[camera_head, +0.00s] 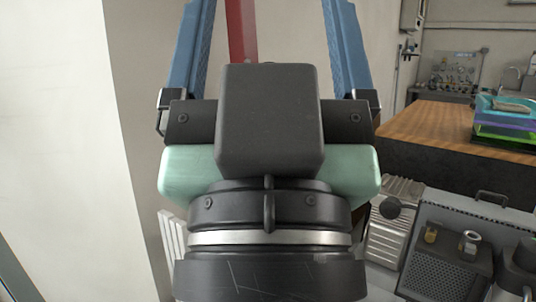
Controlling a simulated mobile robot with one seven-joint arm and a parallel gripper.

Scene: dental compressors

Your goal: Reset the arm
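My gripper (267,20) fills the middle of the view, seen from behind, with its dark wrist at the bottom. Its two blue fingers stand wide apart and point up, leaning slightly toward each other. Their tips run out of the top of the picture. I see nothing held in the visible part of the gap between them. My wrist and gripper body hide whatever lies behind them.
A red post (241,30) shows beyond the fingers. A wooden-topped counter (428,125) at right holds a layered coloured box (503,122). Below it stands grey compressor equipment (448,245) with brass fittings. A pale wall (65,150) fills the left.

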